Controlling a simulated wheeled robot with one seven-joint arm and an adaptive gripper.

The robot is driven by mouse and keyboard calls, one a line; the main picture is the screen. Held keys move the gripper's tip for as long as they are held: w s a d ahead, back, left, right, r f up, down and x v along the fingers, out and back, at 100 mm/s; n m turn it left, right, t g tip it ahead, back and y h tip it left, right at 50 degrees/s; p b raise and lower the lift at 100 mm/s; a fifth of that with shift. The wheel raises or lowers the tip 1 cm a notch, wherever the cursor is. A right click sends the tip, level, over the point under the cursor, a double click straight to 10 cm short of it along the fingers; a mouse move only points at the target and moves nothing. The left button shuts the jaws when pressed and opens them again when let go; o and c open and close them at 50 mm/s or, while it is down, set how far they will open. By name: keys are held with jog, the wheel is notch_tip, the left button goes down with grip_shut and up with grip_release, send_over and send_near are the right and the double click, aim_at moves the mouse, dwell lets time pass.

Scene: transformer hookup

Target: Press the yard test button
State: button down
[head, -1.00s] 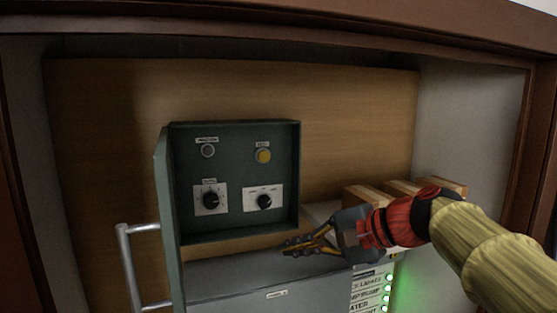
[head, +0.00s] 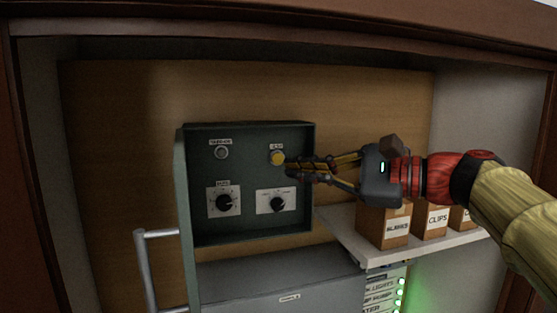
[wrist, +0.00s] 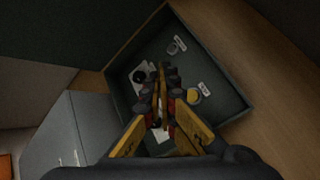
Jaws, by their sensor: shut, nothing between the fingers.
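The green control box (head: 250,239) is open and faces me. A yellow button (head: 278,158) sits at the panel's upper right, under a small label too blurred to read surely. It also shows in the wrist view (wrist: 194,96), right of my fingertips. A grey round button or lamp (head: 221,153) is at the upper left. Two black dials (head: 224,202) (head: 278,204) sit below. My gripper (head: 291,168) is shut and empty, its tips just right of and slightly below the yellow button in the head view. I cannot tell whether they touch the panel.
The box door (head: 183,200) stands open at the left, near a metal rail (head: 146,268). A grey cabinet (head: 250,275) lies below. On the right a white shelf (head: 340,228) holds labelled boxes (head: 396,229), and green lights (head: 401,294) glow beneath. Wooden framing surrounds the recess.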

aim_at(278, 158)
jog(key=w+a+p, duration=0.2)
jog(key=w+p, duration=0.1)
jog(key=w, duration=0.5)
jog(key=shift+w+a, duration=0.2)
jog(key=shift+w, duration=0.05)
dwell(1.4)
jog(key=shift+w+a, duration=0.1)
jog(key=shift+w, duration=0.3)
jog(key=shift+w+a+p, duration=0.1)
jog(key=shift+w+p, duration=0.3)
dwell(0.7)
jog(key=shift+s, duration=0.15)
jog(key=shift+s+d+b, duration=0.2)
jog(key=shift+s+b, duration=0.25)
jog(key=shift+s, duration=0.25)
